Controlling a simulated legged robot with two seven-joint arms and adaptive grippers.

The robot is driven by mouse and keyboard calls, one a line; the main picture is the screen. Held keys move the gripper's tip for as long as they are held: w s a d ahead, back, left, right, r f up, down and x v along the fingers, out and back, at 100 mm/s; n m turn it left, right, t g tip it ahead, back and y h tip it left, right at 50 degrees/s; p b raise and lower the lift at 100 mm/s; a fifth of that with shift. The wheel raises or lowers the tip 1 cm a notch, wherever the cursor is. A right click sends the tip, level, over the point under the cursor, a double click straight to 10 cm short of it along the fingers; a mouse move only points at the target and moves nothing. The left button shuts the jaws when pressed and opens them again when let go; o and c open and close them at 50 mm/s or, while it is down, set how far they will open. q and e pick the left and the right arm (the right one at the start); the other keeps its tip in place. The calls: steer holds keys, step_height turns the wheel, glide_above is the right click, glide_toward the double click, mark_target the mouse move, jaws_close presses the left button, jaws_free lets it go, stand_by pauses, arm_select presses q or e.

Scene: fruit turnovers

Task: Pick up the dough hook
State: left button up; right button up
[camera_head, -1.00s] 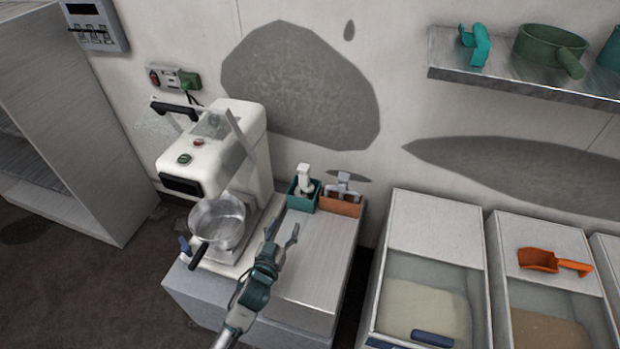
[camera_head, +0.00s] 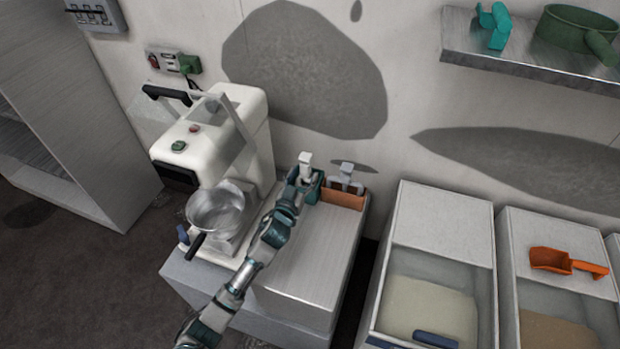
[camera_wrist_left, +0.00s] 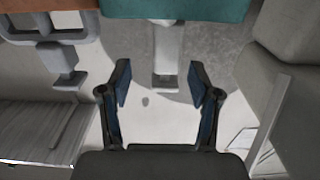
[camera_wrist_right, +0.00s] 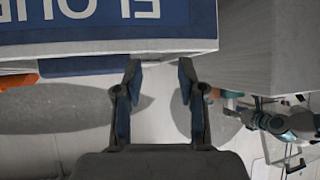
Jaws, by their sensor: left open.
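A teal holder (camera_head: 313,194) stands at the back of the counter beside the mixer. A pale attachment (camera_head: 305,166), perhaps the dough hook, stands upright in it; its lower part is hidden. In the left wrist view the attachment (camera_wrist_left: 168,55) projects from the teal holder (camera_wrist_left: 175,8), beyond and between my fingertips. My left gripper (camera_head: 303,184) is open and empty, just in front of the holder. My right gripper (camera_wrist_right: 160,72) shows only in its own wrist view, with its fingers apart and nothing between them.
An orange holder (camera_head: 343,200) with a grey attachment (camera_head: 347,178) stands right of the teal one. The white mixer (camera_head: 215,135) with a metal bowl (camera_head: 215,208) is at left. Ingredient bins (camera_head: 436,235) stand at right. A blue lettered surface (camera_wrist_right: 110,20) is close to my right gripper.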

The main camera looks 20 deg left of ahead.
mark_target(302, 170)
arm_select(q)
steer(key=w, duration=0.1)
steer(key=w+a+f+b, duration=0.1)
steer(key=w, duration=0.2)
steer(key=shift+w+a+f+b, duration=0.2)
steer(key=shift+w+a+b, duration=0.1)
steer(key=shift+a, duration=0.05)
steer(key=shift+w+d+r, duration=0.1)
steer(key=shift+w, duration=0.1)
steer(key=shift+d+r, duration=0.25)
steer(key=shift+d, duration=0.55)
steer(key=shift+c, duration=0.9)
steer(key=c, duration=0.8)
steer(key=shift+a, duration=0.25)
jaws_close()
steer(key=shift+a+f, duration=0.1)
steer(key=shift+a, duration=0.35)
steer(key=shift+d, duration=0.1)
arm_select(e)
steer(key=w+a+r+t, duration=0.1)
steer(key=r, duration=0.1)
steer(key=w+a+r+t, duration=0.1)
steer(key=w+t, duration=0.1)
steer(key=shift+w+a+r+y, duration=0.15)
steer(key=shift+a+r+y, duration=0.25)
